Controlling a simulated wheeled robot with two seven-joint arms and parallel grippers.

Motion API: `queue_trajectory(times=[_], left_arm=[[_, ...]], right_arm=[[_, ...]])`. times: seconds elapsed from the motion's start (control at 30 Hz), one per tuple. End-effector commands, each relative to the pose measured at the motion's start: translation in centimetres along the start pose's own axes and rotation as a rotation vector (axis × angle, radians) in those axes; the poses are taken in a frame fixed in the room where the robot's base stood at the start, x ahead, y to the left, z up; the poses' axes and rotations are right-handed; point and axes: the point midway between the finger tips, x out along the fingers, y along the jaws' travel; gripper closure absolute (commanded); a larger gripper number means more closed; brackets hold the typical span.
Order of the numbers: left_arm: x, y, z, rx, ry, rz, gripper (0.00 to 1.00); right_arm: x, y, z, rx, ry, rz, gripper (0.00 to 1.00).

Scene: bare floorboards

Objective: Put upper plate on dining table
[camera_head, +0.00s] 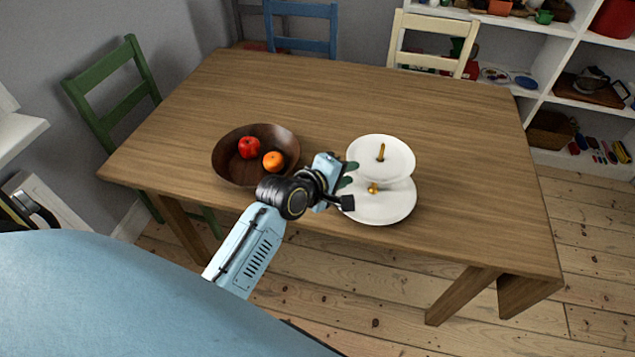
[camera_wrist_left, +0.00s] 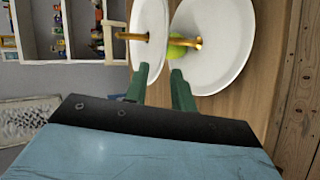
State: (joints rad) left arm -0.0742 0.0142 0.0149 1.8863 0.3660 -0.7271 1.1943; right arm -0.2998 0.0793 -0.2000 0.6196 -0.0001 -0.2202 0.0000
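A white two-tier stand is near the right front of the wooden dining table (camera_head: 440,130). Its upper plate (camera_head: 398,158) has a gold handle on top, and a gold stem (camera_head: 372,188) joins it to the lower plate (camera_head: 395,211). My left gripper (camera_head: 346,176) is at the stand's left side, at the upper plate's near-left edge. In the left wrist view its green fingers (camera_wrist_left: 160,72) are apart, with the rim of the upper plate (camera_wrist_left: 150,30) between them. The lower plate (camera_wrist_left: 225,50) is to the right there. Contact with the rim cannot be told. My right gripper is not in view.
A brown bowl (camera_head: 228,172) holding a red apple (camera_head: 249,147) and an orange (camera_head: 273,161) stands left of my gripper. A yellow-green round thing (camera_wrist_left: 176,51) shows behind the stem. Chairs surround the table. The table's right and back areas are clear.

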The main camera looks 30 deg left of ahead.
Motion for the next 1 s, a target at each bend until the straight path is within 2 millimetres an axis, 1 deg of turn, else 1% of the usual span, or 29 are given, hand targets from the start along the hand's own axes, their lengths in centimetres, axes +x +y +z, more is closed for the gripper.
queue_trajectory(times=[0.03, 0.2, 0.3, 0.4, 0.5, 0.63, 0.87, 0.93, 0.97, 1.0], left_arm=[[-1.5, 0.1, -0.2, 0.001, 0.002, 0.0, 0.75], [-5.7, -0.2, -0.5, 0.001, 0.002, 0.0, 0.75], [-7.8, -0.2, -0.5, 0.001, 0.002, 0.0, 0.75], [-9.4, -0.2, -0.5, 0.001, 0.001, 0.001, 0.75], [-10.5, -0.3, -0.6, 0.001, 0.002, 0.001, 0.75], [-11.1, -0.3, -0.6, 0.002, 0.001, 0.002, 0.75], [-11.2, -0.3, -0.6, 0.002, 0.001, 0.001, 0.75], [-10.9, -0.9, -0.6, 0.01, 0.002, -0.009, 0.75], [-10.6, -1.4, -0.6, 0.018, 0.003, -0.02, 0.75], [-10.1, -2.5, -0.6, 0.035, 0.004, -0.04, 0.75]], right_arm=[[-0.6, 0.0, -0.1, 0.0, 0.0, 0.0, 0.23], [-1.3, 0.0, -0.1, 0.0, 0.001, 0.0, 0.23], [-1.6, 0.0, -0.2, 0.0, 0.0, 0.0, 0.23], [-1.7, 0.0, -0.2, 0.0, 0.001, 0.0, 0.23], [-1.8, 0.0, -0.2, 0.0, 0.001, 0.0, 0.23], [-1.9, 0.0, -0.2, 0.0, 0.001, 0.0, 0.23], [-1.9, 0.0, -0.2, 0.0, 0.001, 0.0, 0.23], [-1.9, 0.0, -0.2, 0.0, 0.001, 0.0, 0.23], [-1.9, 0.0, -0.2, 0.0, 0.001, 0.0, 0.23], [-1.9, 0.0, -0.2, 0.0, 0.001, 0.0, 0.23]])
